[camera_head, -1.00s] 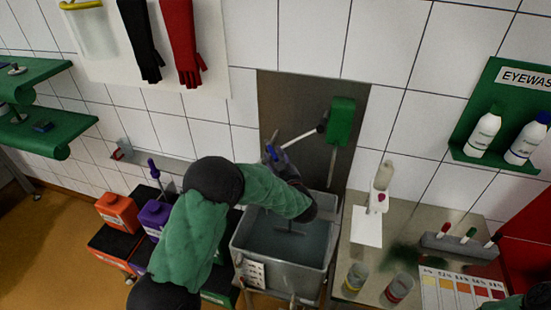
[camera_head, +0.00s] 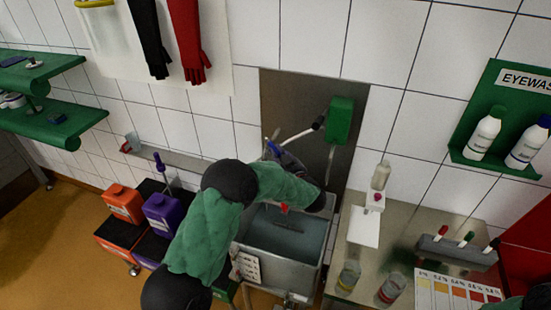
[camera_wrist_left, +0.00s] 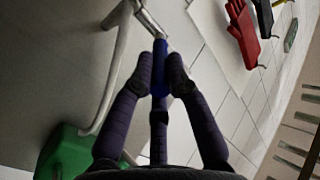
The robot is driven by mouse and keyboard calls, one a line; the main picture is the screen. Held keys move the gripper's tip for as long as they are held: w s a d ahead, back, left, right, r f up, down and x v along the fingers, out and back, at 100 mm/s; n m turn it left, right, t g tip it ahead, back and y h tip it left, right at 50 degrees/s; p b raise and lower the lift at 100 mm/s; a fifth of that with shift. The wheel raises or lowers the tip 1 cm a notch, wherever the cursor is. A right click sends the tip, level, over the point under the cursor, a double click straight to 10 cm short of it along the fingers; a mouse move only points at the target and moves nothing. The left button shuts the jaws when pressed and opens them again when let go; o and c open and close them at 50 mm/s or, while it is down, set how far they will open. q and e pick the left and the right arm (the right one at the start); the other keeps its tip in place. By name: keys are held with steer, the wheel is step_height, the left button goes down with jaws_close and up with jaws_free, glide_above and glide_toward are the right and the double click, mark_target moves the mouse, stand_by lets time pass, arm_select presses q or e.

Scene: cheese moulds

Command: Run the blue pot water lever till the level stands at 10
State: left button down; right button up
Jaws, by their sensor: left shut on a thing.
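The blue pot water lever (camera_wrist_left: 160,62) is a thin blue handle joined to a metal pipe in the left wrist view. My left gripper (camera_wrist_left: 160,72) is shut on it, a dark finger on each side. Below stands a grey metal pot (camera_head: 241,255) with bluish water (camera_head: 290,236) inside. A white marked plate (camera_head: 248,267) is on the pot's front; its marks are too small to read. My right gripper is not in view.
A green box (camera_head: 340,119) with a black-and-white arm is on the panel. A bench with jars (camera_head: 391,287), a bottle (camera_head: 381,176) and a colour chart (camera_head: 455,292) stands right. Orange (camera_head: 122,203) and purple (camera_head: 163,214) containers are left.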

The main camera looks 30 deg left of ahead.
arm_select(q)
steer(key=shift+w+d+n+g+y, duration=0.25)
steer(key=shift+w+n+g+y, duration=0.2)
steer(key=shift+n+g, duration=0.4)
steer(key=shift+w+d+n+g+y, duration=0.2)
steer(key=shift+w+n+g+y, duration=0.25)
steer(key=shift+g, duration=0.55)
steer(key=shift+w+d+n+g+y, duration=0.3)
steer(key=shift+w+n+g, duration=0.3)
steer(key=shift+n+g, duration=0.3)
steer(key=shift+w+g, duration=0.1)
steer(key=shift+g, duration=0.25)
steer(key=c, duration=1.2)
jaws_free()
steer(key=v, duration=1.2)
steer(key=shift+f, duration=0.1)
